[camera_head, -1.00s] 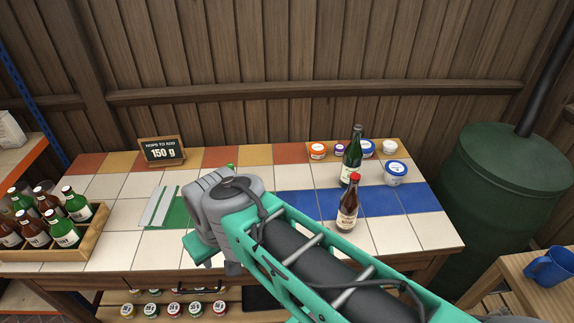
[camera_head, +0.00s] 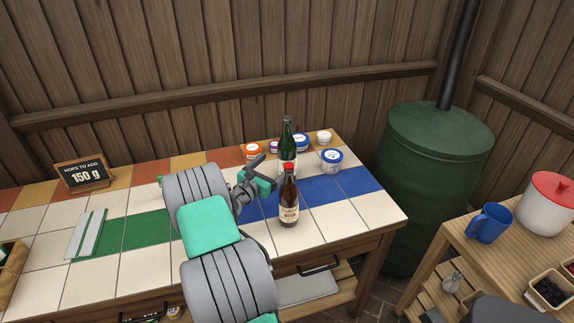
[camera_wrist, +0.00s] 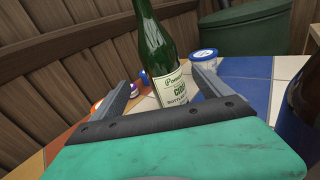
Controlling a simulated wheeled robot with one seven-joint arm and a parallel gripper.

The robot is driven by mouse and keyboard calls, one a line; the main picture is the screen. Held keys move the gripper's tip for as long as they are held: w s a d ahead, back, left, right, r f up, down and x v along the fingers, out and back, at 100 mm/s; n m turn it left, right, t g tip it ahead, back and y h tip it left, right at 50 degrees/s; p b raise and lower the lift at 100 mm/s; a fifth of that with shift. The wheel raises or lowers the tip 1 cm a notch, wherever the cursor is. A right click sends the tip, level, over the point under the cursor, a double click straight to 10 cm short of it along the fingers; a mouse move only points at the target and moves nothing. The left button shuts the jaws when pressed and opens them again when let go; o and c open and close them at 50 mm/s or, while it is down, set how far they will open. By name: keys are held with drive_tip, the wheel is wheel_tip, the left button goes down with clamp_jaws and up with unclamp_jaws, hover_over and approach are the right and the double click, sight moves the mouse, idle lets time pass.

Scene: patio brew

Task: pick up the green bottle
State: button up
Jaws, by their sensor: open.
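The green bottle (camera_head: 287,143) stands upright on the tiled table behind a brown bottle. It has a cream label. In the wrist view the green bottle (camera_wrist: 158,60) stands just beyond and between my fingers, its label facing me and its top cut off by the frame. My gripper (camera_head: 262,170) is open and empty, close to the green bottle on its left side. In the wrist view my gripper (camera_wrist: 168,82) has its two fingers apart, with no visible contact on the bottle; exact distance is hard to tell.
A brown bottle (camera_head: 289,202) with a red cap stands in front of the green one. Small tubs, including a blue-lidded tub (camera_head: 331,161), stand behind and to the right. A sign (camera_head: 84,174) stands at left. A side table with a blue mug (camera_head: 489,223) is at right.

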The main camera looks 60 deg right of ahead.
sight(287, 152)
drive_tip(key=shift+n, duration=0.4)
drive_tip(key=d, duration=0.5)
drive_tip(key=s+d+p, duration=0.1)
drive_tip(key=d, duration=0.2)
drive_tip(key=shift+d, duration=0.1)
drive_tip(key=shift+c, duration=0.6)
clamp_jaws()
drive_tip(key=shift+r, duration=0.2)
